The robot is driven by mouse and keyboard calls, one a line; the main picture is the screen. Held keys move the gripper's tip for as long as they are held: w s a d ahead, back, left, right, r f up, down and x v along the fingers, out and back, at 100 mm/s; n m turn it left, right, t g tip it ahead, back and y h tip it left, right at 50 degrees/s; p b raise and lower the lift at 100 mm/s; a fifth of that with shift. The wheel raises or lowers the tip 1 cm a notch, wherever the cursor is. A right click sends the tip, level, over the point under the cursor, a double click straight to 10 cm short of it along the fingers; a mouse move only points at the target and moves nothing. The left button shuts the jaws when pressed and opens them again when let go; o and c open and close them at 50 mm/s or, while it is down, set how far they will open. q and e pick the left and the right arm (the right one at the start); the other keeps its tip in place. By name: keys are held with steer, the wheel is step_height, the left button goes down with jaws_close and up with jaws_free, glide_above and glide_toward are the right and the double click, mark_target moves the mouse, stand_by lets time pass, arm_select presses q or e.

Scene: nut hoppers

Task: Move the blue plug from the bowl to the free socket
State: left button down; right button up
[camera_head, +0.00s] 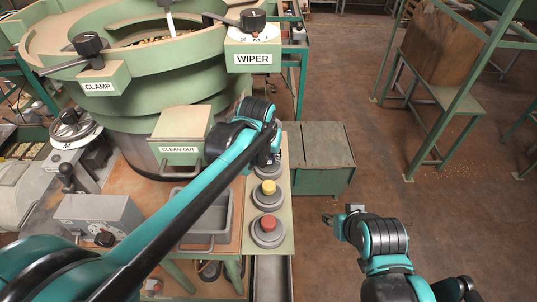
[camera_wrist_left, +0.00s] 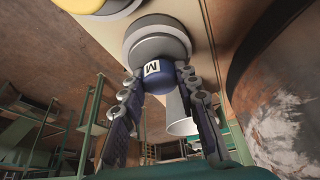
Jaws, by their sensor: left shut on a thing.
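The blue plug (camera_wrist_left: 157,73), marked with a letter M, is between the fingers of my left gripper (camera_wrist_left: 156,85) in the left wrist view. The gripper is shut on it. The plug lies up against the round grey socket (camera_wrist_left: 158,38); I cannot tell how far it is in. In the head view my left gripper (camera_head: 270,158) is over the far end of the socket panel (camera_head: 284,235) and hides most of that socket. The large green round bowl (camera_head: 140,75) stands at the upper left. My right gripper (camera_head: 338,216) is right of the panel, its jaws unclear.
A yellow plug (camera_head: 268,187) and a red plug (camera_head: 267,224) sit in grey sockets nearer on the panel. A grey tray (camera_head: 233,212) lies to their left. A green cabinet (camera_head: 320,180) stands right of the panel. Open floor lies further right.

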arm_select(q)
steer(key=c, duration=1.4)
jaws_free()
